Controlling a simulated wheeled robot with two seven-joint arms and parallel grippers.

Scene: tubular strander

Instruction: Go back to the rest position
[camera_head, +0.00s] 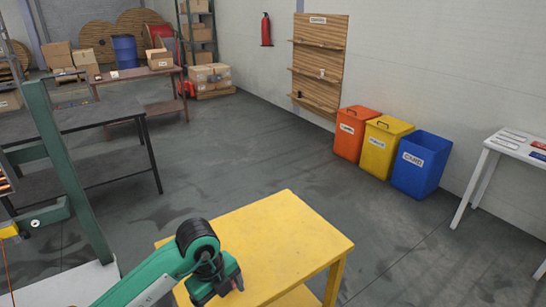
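One green arm of mine comes in from the bottom left. Its dark gripper, my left gripper (222,288), is over the near part of the yellow table (283,232) and points down and to the right. Its fingers are too small and dark to tell whether they are open or shut. The tabletop that shows around it is bare. My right gripper is not in view.
Orange (353,141), yellow (381,152) and blue (415,172) bins stand by the wall. A white table (518,147) is at the right edge. A dark table (75,119) and a green frame post (62,165) are at left. Floor between is clear.

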